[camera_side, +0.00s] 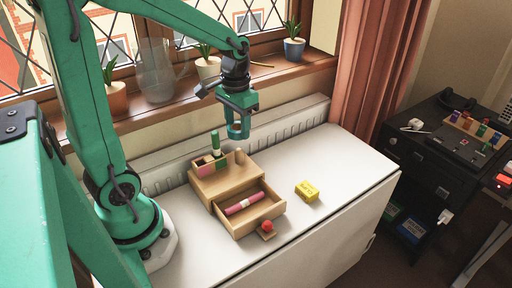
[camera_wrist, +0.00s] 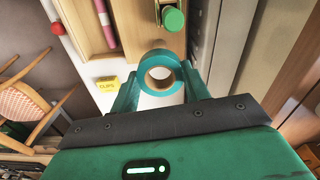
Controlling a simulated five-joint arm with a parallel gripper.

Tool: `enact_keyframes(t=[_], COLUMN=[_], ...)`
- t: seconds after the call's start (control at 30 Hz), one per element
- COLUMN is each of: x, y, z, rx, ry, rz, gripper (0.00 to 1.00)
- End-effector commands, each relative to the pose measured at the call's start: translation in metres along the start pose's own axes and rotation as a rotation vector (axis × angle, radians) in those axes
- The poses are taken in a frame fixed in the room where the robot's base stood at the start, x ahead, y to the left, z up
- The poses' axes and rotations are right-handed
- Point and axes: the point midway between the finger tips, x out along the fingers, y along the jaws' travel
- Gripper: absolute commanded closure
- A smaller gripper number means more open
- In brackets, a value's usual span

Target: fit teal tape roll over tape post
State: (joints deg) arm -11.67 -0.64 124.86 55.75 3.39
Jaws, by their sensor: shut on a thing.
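My gripper (camera_side: 238,128) is shut on the teal tape roll (camera_wrist: 160,73), which shows as a teal ring with a brown core between the fingertips in the wrist view. In the side view the roll (camera_side: 239,131) is held up in the air, above the right part of the wooden desk organiser (camera_side: 227,185). A short wooden peg (camera_side: 239,156), which looks like the tape post, stands on the organiser top below the roll, with a gap between them. White surface shows through the roll's hole.
A green-capped marker (camera_side: 215,143) stands upright in the organiser, left of the peg. The drawer (camera_side: 262,216) is open with a pink-and-white stick (camera_side: 243,203) in it. A red knob-like thing (camera_side: 267,226) and yellow clips box (camera_side: 307,191) are nearby. The white top's right side is clear.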

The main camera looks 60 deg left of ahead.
Motion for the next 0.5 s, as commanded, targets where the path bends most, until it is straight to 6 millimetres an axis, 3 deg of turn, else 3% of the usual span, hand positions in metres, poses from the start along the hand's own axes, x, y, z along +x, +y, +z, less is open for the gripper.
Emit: enact_keyframes(t=[0.5], x=[0.03], y=[0.001], z=[0.0], rx=[0.002], ry=[-0.003], rz=[0.0], gripper=[0.72])
